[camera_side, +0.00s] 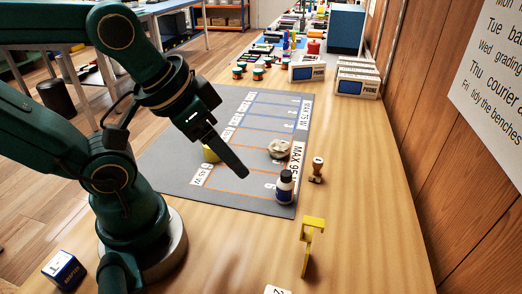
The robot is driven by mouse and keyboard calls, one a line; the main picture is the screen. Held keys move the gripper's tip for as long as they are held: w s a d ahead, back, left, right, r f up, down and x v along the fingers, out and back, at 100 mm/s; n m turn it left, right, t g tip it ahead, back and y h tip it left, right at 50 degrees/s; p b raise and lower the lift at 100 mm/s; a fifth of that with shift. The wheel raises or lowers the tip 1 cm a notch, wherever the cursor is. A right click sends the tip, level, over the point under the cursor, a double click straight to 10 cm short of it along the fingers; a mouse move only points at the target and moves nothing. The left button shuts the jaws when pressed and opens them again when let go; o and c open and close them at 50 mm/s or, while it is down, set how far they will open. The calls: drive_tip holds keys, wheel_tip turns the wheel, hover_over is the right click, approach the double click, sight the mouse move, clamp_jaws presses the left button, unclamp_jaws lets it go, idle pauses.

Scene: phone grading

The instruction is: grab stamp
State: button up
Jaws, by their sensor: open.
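The stamp (317,170) has a brown handle and a wider base. It stands upright on the wooden table, just off the right edge of the grey mat. My gripper (240,172) is over the mat, to the left of the stamp and clearly apart from it. From this side its fingers overlap into one dark shape, and I see nothing held in them.
The grey mat (165,160) carries printed lanes. A yellow object (210,153) and a crumpled pale lump (279,149) lie on it. A yellow stand (311,240) is in front of the stamp. Phone boxes (357,85) are farther back. The table right of the stamp is clear.

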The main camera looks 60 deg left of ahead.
idle(0.3)
drive_tip(key=w+a+r+m+y, duration=0.1)
drive_tip(key=w+a+m+y, duration=0.3)
drive_tip(key=a+m, duration=0.3)
drive_tip(key=m+t+y, duration=0.2)
drive_tip(key=m+y, duration=0.3)
drive_tip(key=m, duration=1)
hover_over(318, 164)
drive_tip(key=s+a, duration=0.2)
drive_tip(key=a, duration=0.3)
wheel_tip(318, 164, down, 5)
drive_tip(key=d+f+m, duration=0.1)
drive_tip(key=w+d+f+m, duration=0.1)
drive_tip(key=f, duration=0.1)
drive_tip(key=w+d+f+m+t, duration=0.1)
drive_tip(key=shift+w+d+f, duration=0.1)
drive_tip(key=shift+w+f, duration=0.05)
drive_tip(key=shift+w, duration=0.05)
drive_tip(key=f, duration=0.1)
drive_tip(key=d+f+m, duration=0.2)
drive_tip(key=f, duration=0.1)
drive_tip(key=shift+s+f, duration=0.1)
drive_tip(key=shift+s, duration=0.25)
drive_tip(key=shift+f, duration=0.2)
drive_tip(key=shift+x, duration=2.35)
